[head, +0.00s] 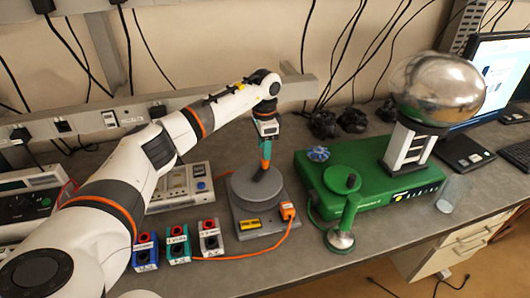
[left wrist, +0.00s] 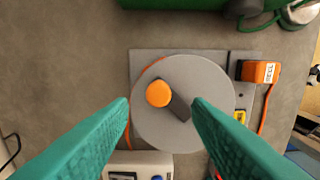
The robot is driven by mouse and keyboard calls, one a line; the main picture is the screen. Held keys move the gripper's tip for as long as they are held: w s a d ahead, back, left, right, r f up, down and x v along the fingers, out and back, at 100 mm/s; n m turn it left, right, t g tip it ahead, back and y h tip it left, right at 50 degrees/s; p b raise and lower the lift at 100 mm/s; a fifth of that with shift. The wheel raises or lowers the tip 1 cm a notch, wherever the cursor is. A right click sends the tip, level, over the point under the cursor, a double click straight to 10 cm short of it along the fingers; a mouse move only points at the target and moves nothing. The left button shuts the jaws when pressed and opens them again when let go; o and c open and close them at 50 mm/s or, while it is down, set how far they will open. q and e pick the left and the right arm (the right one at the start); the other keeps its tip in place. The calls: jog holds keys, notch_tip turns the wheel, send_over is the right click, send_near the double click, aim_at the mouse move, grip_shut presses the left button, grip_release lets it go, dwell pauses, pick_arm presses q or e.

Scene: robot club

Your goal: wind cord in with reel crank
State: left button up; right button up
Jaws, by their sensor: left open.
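The reel is a grey disc (head: 246,193) on a square grey base (head: 262,238); the disc also shows in the left wrist view (left wrist: 205,80). A dark crank arm (left wrist: 180,108) lies across its top, with an orange knob (left wrist: 158,94) at one end. My left gripper (head: 267,143) points down over the reel. In the left wrist view its teal fingers (left wrist: 162,108) are apart, with the knob in the gap between their tips; I cannot tell whether either touches it. Orange cord (head: 262,250) runs from an orange block (head: 287,211) on the base across the bench. My right gripper is not in view.
A green machine (head: 390,200) with a shiny metal dome (head: 437,88) stands right of the reel. Blue, teal and grey small boxes (head: 178,246) sit in front left. A white instrument (head: 180,188) stands behind my arm. A monitor (head: 495,75) is at right.

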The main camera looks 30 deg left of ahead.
aim_at(261, 169)
pick_arm(q)
jog(key=f, duration=0.2)
jog(key=f+p, duration=0.1)
jog(key=f, duration=0.1)
jog(key=shift+w, duration=0.2)
jog(key=shift+s+f, duration=0.1)
jog(key=shift+f, duration=0.25)
jog(key=shift+c, duration=0.3)
grip_shut()
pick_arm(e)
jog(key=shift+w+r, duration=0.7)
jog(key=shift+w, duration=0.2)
pick_arm(q)
jog(key=shift+d, duration=0.15)
